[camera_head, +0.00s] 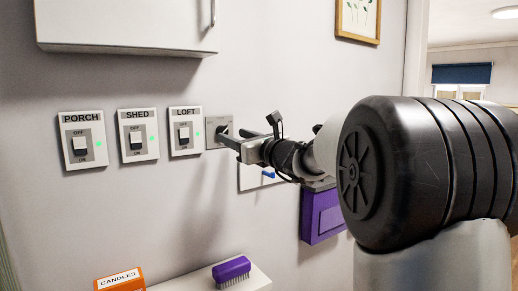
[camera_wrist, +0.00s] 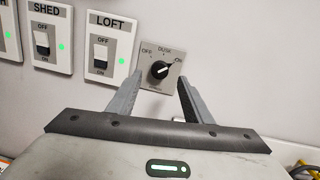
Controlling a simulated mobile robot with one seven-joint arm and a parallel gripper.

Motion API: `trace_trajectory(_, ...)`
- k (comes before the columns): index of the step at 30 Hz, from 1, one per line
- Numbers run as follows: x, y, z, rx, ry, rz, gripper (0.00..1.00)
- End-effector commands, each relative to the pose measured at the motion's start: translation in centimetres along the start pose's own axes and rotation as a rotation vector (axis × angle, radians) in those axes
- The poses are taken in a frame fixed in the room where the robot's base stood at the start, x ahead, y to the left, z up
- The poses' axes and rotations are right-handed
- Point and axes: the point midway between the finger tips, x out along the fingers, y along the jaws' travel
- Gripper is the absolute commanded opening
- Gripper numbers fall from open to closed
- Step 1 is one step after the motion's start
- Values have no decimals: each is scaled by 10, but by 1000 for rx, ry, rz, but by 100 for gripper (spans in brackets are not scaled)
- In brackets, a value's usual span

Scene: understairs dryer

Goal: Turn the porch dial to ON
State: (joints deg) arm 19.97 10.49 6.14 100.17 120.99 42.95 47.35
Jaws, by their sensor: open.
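A small grey plate (camera_wrist: 160,82) on the wall carries a round black dial (camera_wrist: 159,70). Its labels read OFF and DUSK, with a third at the right, probably ON. The dial's white mark points up and to the right. A name on the plate is too small to read. My gripper (camera_wrist: 160,79) is open, with one finger on each side of the dial; contact cannot be told. In the head view my gripper (camera_head: 229,138) reaches the plate (camera_head: 212,120) from the right and hides most of the dial. A separate white switch panel (camera_head: 83,140) is labelled PORCH.
SHED (camera_head: 138,134) and LOFT (camera_head: 185,131) switches sit left of the dial, the LOFT one close to my gripper; green lights show. A white cabinet (camera_head: 125,22) hangs above. A purple box (camera_head: 322,213) is below my arm. A shelf holds a purple brush (camera_head: 231,270) and orange CANDLES box (camera_head: 120,280).

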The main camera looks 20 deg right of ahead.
Motion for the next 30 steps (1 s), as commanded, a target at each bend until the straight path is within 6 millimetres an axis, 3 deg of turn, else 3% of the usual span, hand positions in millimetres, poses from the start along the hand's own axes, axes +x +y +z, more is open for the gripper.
trace_trajectory(9,-81,-1,-1,-1,1,-4,46)
trace_trajectory(15,-115,0,0,-1,1,-1,46)
trace_trajectory(21,-129,0,0,0,1,-1,46)
trace_trajectory(30,-130,0,-1,0,1,0,46)
